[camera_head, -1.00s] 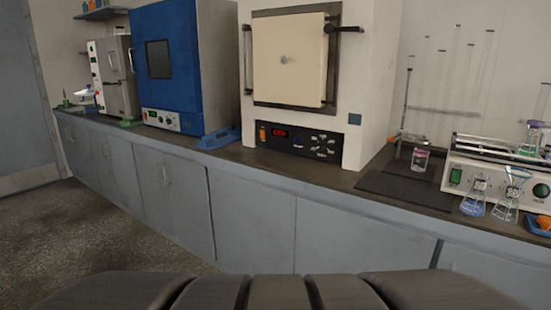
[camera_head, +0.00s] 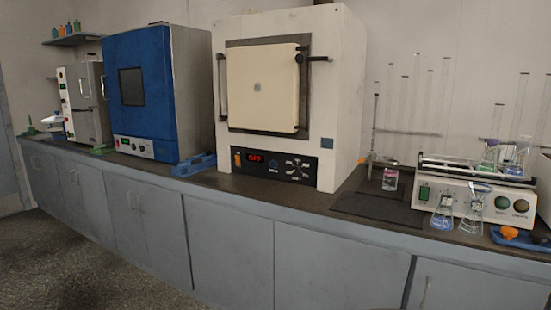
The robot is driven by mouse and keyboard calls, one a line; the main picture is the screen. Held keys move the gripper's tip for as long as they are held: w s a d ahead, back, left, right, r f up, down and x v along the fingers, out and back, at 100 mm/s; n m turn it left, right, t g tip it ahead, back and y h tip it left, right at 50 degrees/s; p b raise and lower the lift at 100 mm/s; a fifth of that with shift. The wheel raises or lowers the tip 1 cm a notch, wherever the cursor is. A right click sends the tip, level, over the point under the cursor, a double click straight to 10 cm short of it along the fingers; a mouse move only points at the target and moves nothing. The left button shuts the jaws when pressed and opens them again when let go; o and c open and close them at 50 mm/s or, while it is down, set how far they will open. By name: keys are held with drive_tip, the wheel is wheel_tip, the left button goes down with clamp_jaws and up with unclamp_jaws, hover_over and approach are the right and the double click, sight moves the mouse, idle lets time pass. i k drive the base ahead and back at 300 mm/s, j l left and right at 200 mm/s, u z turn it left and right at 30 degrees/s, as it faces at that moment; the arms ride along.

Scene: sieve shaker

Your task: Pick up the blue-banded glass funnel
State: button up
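I cannot pick out a blue-banded glass funnel with certainty at this size. Clear conical glassware stands at the front right of the bench: one flask (camera_head: 442,213) with blue liquid, and another glass piece (camera_head: 473,216) with a bluish tint beside it. On the shaker's top platform are a glass vessel with green and violet tints (camera_head: 488,156) and another with a blue-violet tint (camera_head: 518,157). Any of these may hide a blue band. My gripper is not in view.
A white shaker (camera_head: 408,191) stands right on the dark bench (camera_head: 263,190). Left of it are a beaker (camera_head: 390,179), a dark mat (camera_head: 375,207), a white furnace (camera_head: 345,90) and a blue oven (camera_head: 180,70). A blue tray (camera_head: 497,235) holds an orange item. The floor (camera_head: 70,265) is clear at lower left.

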sight(480, 191)
drive_tip(key=z, duration=1.6)
